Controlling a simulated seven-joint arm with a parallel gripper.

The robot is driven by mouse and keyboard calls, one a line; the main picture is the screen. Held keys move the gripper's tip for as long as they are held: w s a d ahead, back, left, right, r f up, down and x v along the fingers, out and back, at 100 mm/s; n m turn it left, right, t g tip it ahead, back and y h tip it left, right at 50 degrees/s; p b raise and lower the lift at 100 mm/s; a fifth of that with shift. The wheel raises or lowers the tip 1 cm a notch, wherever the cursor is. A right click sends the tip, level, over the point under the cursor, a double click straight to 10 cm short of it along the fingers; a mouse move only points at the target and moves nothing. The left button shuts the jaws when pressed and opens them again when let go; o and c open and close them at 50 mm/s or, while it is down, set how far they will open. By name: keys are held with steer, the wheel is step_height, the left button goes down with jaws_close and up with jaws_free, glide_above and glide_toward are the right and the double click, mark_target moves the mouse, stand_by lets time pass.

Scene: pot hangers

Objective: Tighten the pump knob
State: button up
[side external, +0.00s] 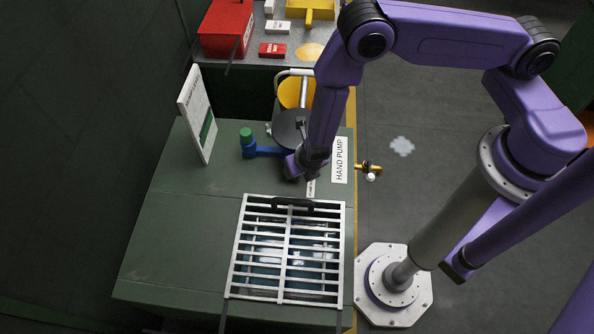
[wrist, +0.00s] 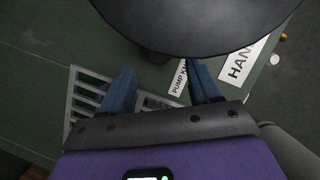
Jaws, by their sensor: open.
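A black round disc (side external: 291,128) stands on the green bench beside my gripper (side external: 303,172). The same dark disc (wrist: 195,22) fills the top of the wrist view. A label reading "PUMP KN…" (wrist: 180,76) lies on the bench just below the disc; its end is covered by a finger. I cannot tell for certain that the disc is the pump knob. My gripper's two blue fingers (wrist: 161,90) are apart with nothing between them, below the disc's near edge in the wrist view. In the side view my arm hides part of the disc and the fingertips.
A "HAND PUMP" label (side external: 339,160) lies right of my gripper. A blue lever with a green end (side external: 247,136) stands left. A brass fitting (side external: 369,168) projects off the right edge. A white grate (side external: 286,255) lies in front. A white sign (side external: 197,115) stands at the left.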

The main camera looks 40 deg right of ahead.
steer(key=shift+x, duration=2.65)
steer(key=c, duration=1)
